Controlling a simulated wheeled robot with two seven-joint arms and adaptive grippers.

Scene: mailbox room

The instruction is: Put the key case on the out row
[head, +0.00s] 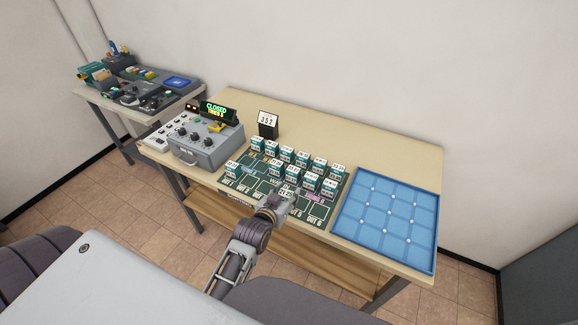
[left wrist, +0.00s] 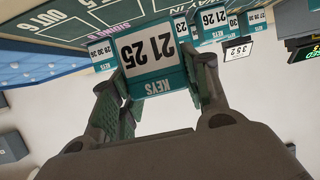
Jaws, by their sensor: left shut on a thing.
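My left gripper (head: 278,199) is shut on a key case (left wrist: 156,52), a teal case with a white label reading "21 25" and the word KEYS. The held case (head: 286,192) is over the front part of the dark green board (head: 245,188). I cannot tell whether it touches the board. The out row (head: 296,213), with printed OUT squares, runs along the board's front edge; one case (head: 231,169) stands near its left end. More key cases (head: 301,158) stand in rows behind. My right gripper is not in view.
A grey control box (head: 205,148) with a display reading CLOSED stands left of the board. A small sign (head: 268,124) reading 352 stands behind. A blue gridded tray (head: 388,211) lies at the right. A second table (head: 130,100) with equipment is at the far left.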

